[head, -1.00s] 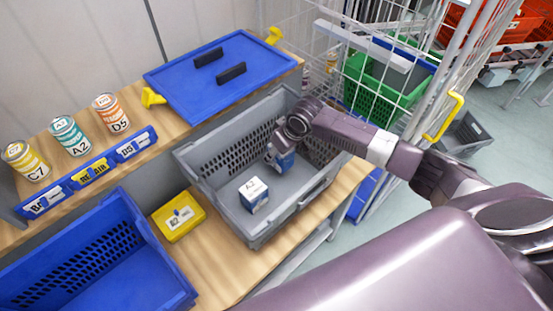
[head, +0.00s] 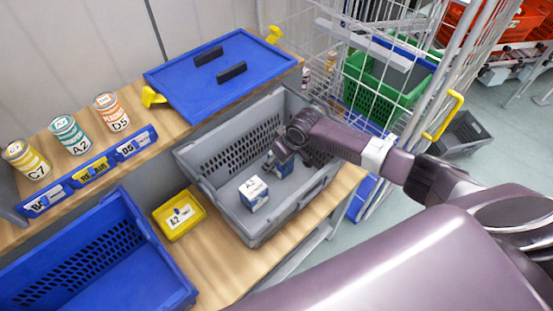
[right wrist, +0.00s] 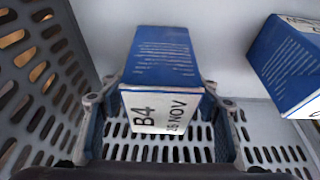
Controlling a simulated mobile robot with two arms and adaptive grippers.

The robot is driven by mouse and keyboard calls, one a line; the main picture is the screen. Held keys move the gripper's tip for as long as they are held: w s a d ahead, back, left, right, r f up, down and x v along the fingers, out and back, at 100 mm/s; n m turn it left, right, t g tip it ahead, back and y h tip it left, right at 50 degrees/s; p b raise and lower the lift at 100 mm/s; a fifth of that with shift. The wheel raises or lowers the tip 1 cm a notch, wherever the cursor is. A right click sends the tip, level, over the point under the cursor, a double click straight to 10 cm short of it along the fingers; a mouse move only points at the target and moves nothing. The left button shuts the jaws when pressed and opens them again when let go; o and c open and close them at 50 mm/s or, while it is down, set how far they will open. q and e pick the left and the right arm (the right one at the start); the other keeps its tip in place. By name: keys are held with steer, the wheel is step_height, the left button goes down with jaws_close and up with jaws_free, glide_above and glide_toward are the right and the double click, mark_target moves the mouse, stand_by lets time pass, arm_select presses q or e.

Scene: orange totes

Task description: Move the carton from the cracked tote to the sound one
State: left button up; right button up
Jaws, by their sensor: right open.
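In the grey tote (head: 205,183) stand two blue-and-white cartons. The white-topped carton (head: 253,194) is in the near half, and it also appears at the right edge of the right wrist view (right wrist: 290,62). The other carton (head: 285,169) is farther back, partly hidden by my right gripper (head: 279,160). A blue tote (head: 150,245) at lower left looks empty. I cannot make out a crack in either tote. My left gripper is out of view.
A yellow box (head: 179,214) lies between the totes. Several cans, including a teal one (head: 70,135), stand behind a blue label rail (head: 93,172). A blue lid (head: 219,68) lies at the back. A wire cage (head: 390,75) stands close on the right.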

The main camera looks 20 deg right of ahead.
steer(key=v, duration=1.2)
steer(key=shift+r, duration=0.2)
